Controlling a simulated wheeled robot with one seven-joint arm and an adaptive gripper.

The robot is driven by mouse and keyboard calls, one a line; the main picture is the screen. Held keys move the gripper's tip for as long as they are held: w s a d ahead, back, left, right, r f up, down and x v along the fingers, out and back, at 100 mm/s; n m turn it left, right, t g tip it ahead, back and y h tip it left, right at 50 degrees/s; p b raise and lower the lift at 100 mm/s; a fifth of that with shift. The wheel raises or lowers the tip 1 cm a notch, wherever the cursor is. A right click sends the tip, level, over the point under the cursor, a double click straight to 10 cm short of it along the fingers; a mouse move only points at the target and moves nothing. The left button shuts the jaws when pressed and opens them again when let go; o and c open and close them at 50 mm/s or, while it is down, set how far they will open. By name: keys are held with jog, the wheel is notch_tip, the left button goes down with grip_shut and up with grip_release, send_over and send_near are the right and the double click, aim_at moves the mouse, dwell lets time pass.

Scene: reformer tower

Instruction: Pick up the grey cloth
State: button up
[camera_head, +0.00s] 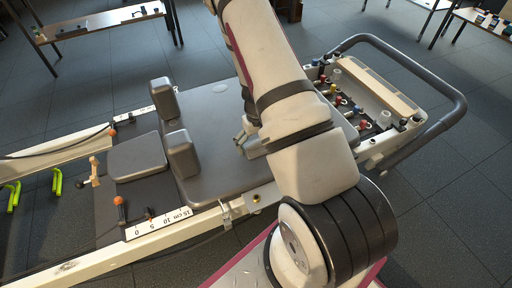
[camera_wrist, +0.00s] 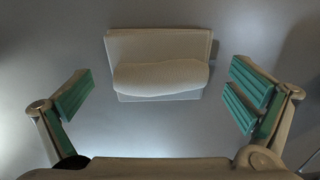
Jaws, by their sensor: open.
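The grey cloth (camera_wrist: 160,76) lies on a smooth grey surface (camera_wrist: 150,130), in the upper middle of the wrist view. It looks like a flat folded piece with a thick rounded roll across its near part. My gripper (camera_wrist: 162,92) is open, its teal-padded fingers wide apart to the left and right of the cloth. Neither finger touches it.
The reformer carriage (camera_head: 212,115) has two upright shoulder pads (camera_head: 181,153) and a headrest (camera_head: 138,157) at left. A tray of small coloured items (camera_head: 345,100) and a curved grey bar (camera_head: 440,117) are at right. Tables (camera_head: 100,20) stand at the back.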

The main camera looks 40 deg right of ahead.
aim_at(256, 142)
jog(key=c, duration=1.4)
notch_tip(256, 142, up, 10)
jog(key=p, duration=0.3)
